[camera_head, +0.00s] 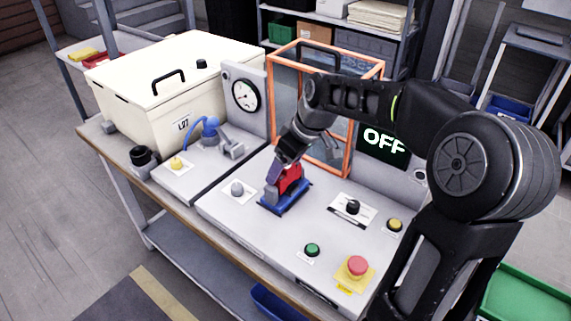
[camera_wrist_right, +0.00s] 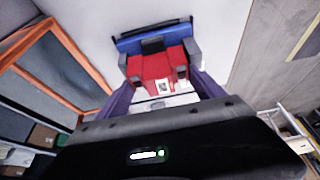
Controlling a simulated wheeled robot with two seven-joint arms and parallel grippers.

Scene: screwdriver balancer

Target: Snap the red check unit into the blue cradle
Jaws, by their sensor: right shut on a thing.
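The red check unit (camera_head: 290,179) is at the blue cradle (camera_head: 298,198) on the grey console top. In the right wrist view the red check unit (camera_wrist_right: 157,66) lies between my fingers, with the blue cradle (camera_wrist_right: 132,43) just beyond it. I cannot tell whether the unit is fully seated. My right gripper (camera_head: 275,175) points down at the cradle and is shut on the red unit; it also shows in the right wrist view (camera_wrist_right: 162,85). My arm partly hides the unit from above. My left gripper is not in view.
An orange-framed clear enclosure (camera_head: 348,128) stands close behind my right arm. A red stop button (camera_head: 357,266), a green button (camera_head: 312,249) and a black knob (camera_head: 352,207) stick up at the right. A grey knob (camera_head: 237,188) stands left of the cradle. A display (camera_head: 385,145) reads OFF.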

